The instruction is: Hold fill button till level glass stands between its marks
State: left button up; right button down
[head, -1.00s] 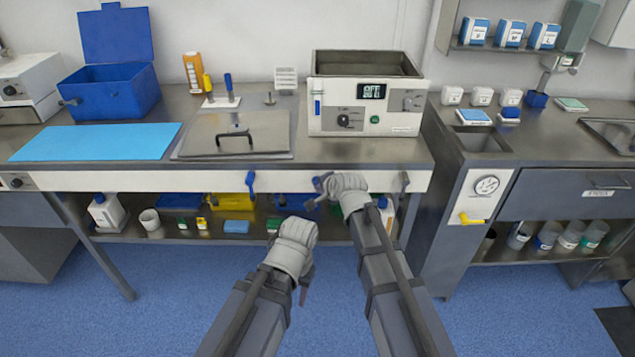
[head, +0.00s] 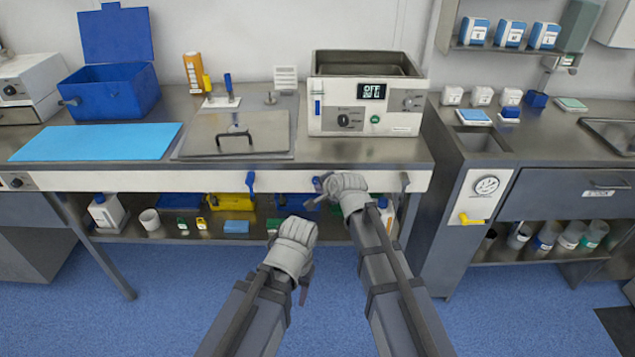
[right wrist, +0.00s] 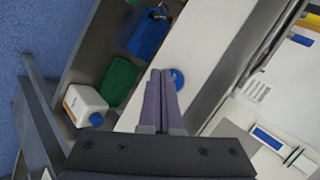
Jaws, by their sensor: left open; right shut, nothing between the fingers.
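The fill button seems to be the round blue button (right wrist: 178,78) on the white front strip under the bench top. My right gripper (right wrist: 160,73) is shut and empty, its fingertips right beside the button and partly over it; whether they press it I cannot tell. It also shows at the strip in the head view (head: 322,181). The level glass (head: 318,107) is on the left of the white bath's front. My left gripper (head: 304,290) is open, low before the bench.
The white bath (head: 345,129) has a display reading OFF. The shelf below holds a white bottle (right wrist: 84,105), a green box (right wrist: 122,80) and bins. The blue floor (head: 160,310) in front is clear.

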jog(key=shift+w, duration=0.2)
dwell(0.4)
jog(key=shift+w, duration=0.25)
jog(key=shift+w, duration=0.4)
dwell(4.2)
jog(key=shift+s, duration=0.15)
dwell(0.4)
jog(key=shift+s, duration=0.7)
jog(key=shift+s, duration=2.55)
